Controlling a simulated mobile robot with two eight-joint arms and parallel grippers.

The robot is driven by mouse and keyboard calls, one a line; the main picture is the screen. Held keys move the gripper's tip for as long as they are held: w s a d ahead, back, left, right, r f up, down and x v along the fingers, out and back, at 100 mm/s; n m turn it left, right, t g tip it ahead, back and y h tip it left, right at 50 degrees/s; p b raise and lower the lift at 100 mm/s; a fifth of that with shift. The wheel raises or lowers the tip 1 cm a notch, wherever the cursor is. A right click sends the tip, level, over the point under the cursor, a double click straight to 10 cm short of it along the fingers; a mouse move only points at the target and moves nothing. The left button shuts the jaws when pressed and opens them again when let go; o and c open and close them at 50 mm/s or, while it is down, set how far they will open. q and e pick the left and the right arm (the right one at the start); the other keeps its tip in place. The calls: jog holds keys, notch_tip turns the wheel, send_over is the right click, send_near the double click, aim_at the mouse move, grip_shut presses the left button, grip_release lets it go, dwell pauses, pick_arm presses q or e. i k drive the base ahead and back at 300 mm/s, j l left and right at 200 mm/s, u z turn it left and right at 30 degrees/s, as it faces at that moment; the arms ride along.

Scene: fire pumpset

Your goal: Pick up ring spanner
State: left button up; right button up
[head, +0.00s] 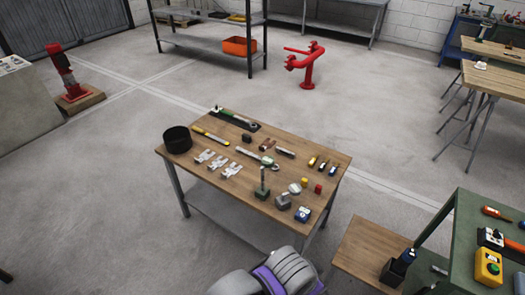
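A wooden-topped table (232,185) stands in the middle of the head view with many small tools on it. A long silver tool (252,156) with a ring-like right end lies near the middle of the tabletop and looks like the ring spanner, but it is too small to be sure. Another long tool with a green part (235,117) lies on a black mat at the table's far edge; I cannot tell its kind. Neither of my grippers is in view.
A black round pot (177,139) stands at the table's left corner. Silver clamp-like parts (217,163) and small blocks crowd the top. A green bench (462,232) with tools is at right. A red hydrant pipe (307,72) stands behind; floor around the table is mostly open.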

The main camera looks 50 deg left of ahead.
aim_at(238, 149)
jog(key=j+z, duration=0.25)
jog(key=j, duration=0.8)
jog(key=k+j, duration=0.1)
jog(key=j, duration=1.65)
jog(key=k+z, duration=0.05)
